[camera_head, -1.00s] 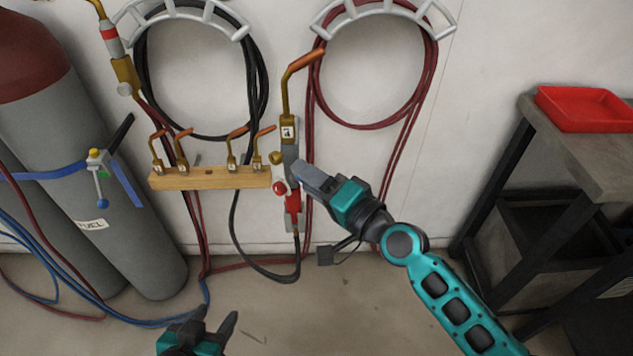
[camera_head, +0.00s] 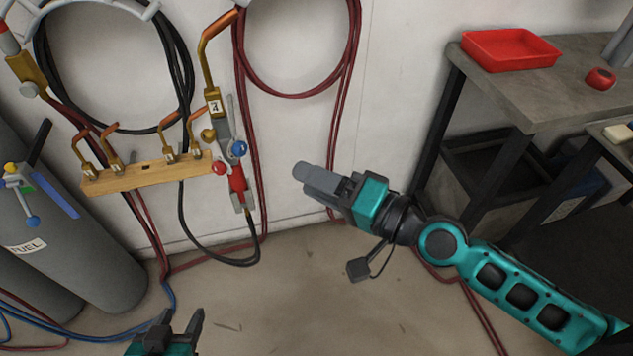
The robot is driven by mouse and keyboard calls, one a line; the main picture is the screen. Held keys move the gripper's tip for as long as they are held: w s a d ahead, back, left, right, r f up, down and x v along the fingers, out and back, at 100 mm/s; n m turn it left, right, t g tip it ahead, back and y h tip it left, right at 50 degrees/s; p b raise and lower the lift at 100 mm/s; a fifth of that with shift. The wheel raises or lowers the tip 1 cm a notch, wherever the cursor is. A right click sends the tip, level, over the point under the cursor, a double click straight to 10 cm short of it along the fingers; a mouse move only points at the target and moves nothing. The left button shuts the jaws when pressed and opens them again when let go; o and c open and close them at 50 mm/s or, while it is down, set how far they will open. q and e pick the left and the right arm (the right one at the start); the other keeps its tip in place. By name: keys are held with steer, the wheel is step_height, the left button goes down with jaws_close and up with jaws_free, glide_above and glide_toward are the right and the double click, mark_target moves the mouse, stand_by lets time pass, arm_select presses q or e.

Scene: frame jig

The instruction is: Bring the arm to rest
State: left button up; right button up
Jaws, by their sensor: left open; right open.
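My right gripper (camera_head: 312,180) is at the middle of the view, its arm coming in from the lower right. It is empty and apart from the torch (camera_head: 225,135), which hangs upright at the wall to its left. The torch has a copper tip, a tag reading 4, a blue knob and a red knob. My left gripper (camera_head: 182,325) is low at the bottom edge, empty, with its fingers pointing up. Most of the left arm is out of view.
A wooden rack (camera_head: 140,178) with several copper tips is on the wall at left. Hose coils (camera_head: 300,92) hang above. Grey cylinders (camera_head: 75,255) stand at left. A workbench (camera_head: 560,75) with a red tray (camera_head: 510,62) is at right. The floor between is clear.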

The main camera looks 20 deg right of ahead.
steer(key=shift+f, duration=0.1)
stand_by(0.4)
steer(key=s+d+f+n+h, duration=0.2)
steer(key=f+h, duration=0.1)
steer(key=f, duration=0.3)
steer(key=s+d+f+n+g+h, duration=0.1)
steer(key=s+d+f+n+h, duration=0.2)
steer(key=f, duration=0.4)
steer(key=s+d+f+n+g+h, duration=0.1)
steer(key=s+d+f+n+h, duration=0.2)
steer(key=f, duration=0.4)
steer(key=shift+d+h, duration=0.15)
steer(key=shift+h, duration=0.25)
steer(key=shift+s, duration=0.1)
